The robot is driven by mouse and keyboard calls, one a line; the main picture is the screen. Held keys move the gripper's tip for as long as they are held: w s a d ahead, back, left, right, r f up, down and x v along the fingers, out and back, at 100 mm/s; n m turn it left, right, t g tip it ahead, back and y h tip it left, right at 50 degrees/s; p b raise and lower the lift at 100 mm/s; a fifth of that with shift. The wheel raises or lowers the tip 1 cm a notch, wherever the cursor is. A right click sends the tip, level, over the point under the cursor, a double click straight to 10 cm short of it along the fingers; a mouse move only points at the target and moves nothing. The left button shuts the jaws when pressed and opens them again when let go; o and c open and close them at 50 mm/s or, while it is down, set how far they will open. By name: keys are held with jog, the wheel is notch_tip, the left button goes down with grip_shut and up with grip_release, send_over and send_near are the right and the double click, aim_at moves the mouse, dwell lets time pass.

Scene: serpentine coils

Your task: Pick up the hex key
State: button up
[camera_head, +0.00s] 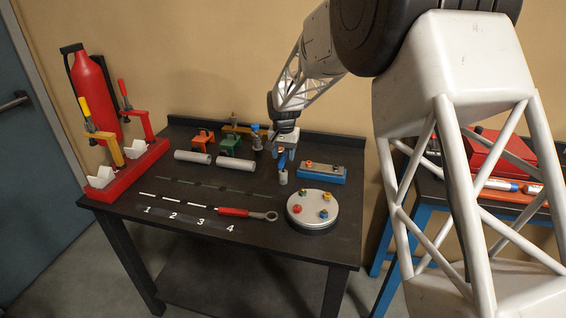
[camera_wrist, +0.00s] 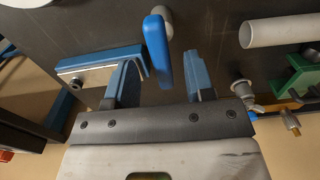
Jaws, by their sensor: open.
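A blue, rounded bar-like piece (camera_wrist: 158,50) is between the fingers of my gripper (camera_wrist: 161,78) in the wrist view, and a short pale grey cylinder (camera_wrist: 162,20) is at its far end. I cannot tell for sure that this blue piece is the hex key; no other plain hex key shows. In the head view it also shows as a small blue upright shape (camera_head: 281,160) above the grey cylinder (camera_head: 283,178). My gripper (camera_head: 287,150) points down over it, open, with a visible gap to the right finger. Whether the left finger touches it is unclear.
A blue block with knobs (camera_head: 322,173) stands close to the right of my gripper. A white round plate (camera_head: 312,210) and a red-handled tool (camera_head: 247,213) lie nearer the front on the dark table (camera_head: 180,240).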

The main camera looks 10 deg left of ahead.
jog(key=shift+a+f, duration=0.1)
jog(key=shift+f, duration=2.35)
grip_shut()
